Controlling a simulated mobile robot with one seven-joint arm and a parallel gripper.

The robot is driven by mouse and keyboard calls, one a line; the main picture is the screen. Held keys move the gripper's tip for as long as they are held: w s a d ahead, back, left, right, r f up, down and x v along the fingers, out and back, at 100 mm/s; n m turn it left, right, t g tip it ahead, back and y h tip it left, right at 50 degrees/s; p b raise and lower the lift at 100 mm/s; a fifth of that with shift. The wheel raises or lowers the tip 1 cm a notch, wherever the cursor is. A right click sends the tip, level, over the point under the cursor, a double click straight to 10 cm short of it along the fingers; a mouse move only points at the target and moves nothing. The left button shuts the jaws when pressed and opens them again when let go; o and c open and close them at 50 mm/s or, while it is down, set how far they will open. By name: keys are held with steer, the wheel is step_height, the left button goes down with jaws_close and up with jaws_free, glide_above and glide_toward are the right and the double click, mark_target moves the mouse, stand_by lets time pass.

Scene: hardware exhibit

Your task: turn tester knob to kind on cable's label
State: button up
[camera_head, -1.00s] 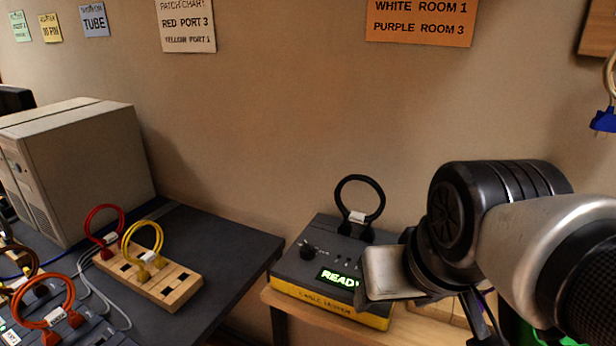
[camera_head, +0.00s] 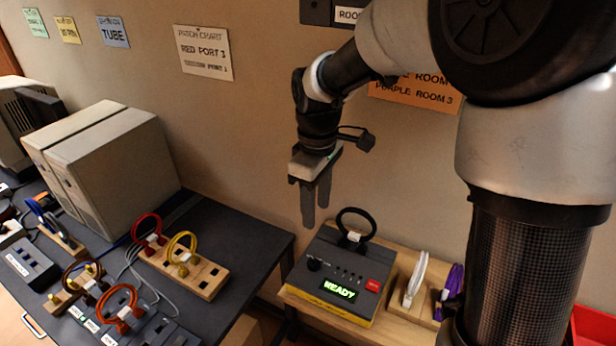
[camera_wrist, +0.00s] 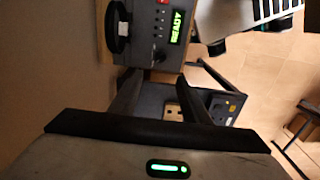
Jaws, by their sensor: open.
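The cable tester (camera_head: 340,312), a dark box with a yellow base, stands on a small wooden table and shows READY. Its black knob (camera_head: 314,263) is at the left of the top panel; its pointer direction is too small to tell. A black looped cable (camera_head: 356,212) is plugged in at the back. Its white label (camera_head: 353,236) is unreadable here. My gripper (camera_head: 315,214) points down, open and empty, above and behind the knob, apart from the tester. In the wrist view the tester's panel (camera_wrist: 150,28) shows beyond my fingers (camera_wrist: 160,78).
White (camera_head: 416,280) and purple (camera_head: 455,285) cables stand right of the tester. A dark desk (camera_head: 250,250) at the left holds a wooden block (camera_head: 208,277) with red and yellow cables. A patch chart (camera_head: 204,52) hangs on the wall. A red bin (camera_head: 592,326) is at lower right.

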mark_target(314, 260)
step_height(314, 260, down, 18)
steer(key=shift+a+r, duration=0.1)
steer(key=shift+r, duration=0.15)
stand_by(0.3)
steer(key=c, duration=1)
